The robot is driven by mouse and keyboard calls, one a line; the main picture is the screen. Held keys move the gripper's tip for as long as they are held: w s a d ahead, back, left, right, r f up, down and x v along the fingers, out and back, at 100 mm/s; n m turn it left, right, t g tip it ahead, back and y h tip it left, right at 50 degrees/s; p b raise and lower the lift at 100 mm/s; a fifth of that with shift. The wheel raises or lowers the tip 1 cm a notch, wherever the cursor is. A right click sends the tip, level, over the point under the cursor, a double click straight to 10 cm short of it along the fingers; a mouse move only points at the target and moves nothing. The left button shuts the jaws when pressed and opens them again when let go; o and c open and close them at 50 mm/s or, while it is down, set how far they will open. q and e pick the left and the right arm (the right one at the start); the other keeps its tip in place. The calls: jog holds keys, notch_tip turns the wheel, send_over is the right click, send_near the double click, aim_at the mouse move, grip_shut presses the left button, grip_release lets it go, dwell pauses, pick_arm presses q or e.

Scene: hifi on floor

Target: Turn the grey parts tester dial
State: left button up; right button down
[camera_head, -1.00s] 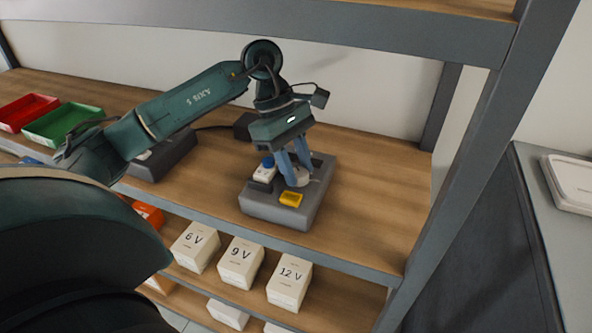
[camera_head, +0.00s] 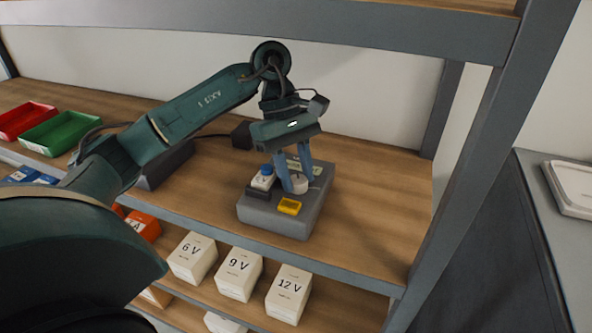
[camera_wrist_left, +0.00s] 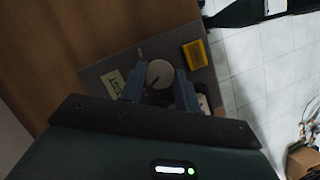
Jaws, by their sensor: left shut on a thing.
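The grey parts tester (camera_head: 272,217) is a flat box on the wooden shelf, with a yellow block and a blue-topped white part on its top. Its round pale dial (camera_head: 299,186) sits between the fingers of my left gripper (camera_head: 298,183), which points down from above and is shut on it. In the left wrist view, the dial (camera_wrist_left: 160,73) shows a dark pointer line and lies between the two blue fingers (camera_wrist_left: 160,88). A label lies beside it on the tester's face. The fingers hide part of the dial's sides. My right gripper is not in view.
White boxes marked 6 V, 9 V and 12 V (camera_head: 288,293) stand on the shelf below. Red and green trays (camera_head: 61,133) lie at the left, and a dark device (camera_head: 166,166) is behind my arm. A grey shelf post (camera_head: 470,150) stands at right.

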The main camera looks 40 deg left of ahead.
pick_arm(q)
jog(key=o, duration=0.7)
jog(key=shift+r, duration=0.1)
jog(key=shift+w+a+r, duration=0.1)
jog(key=shift+a+r, duration=0.1)
jog(key=shift+r, duration=0.15)
jog(key=v, duration=0.4)
jog(key=shift+w+a+r+b, duration=0.1)
jog(key=shift+w+a+b, duration=0.1)
jog(key=shift+a+b, duration=0.15)
jog(key=w+a, duration=0.3)
jog(key=a, duration=0.7)
jog(key=shift+w+a, duration=0.35)
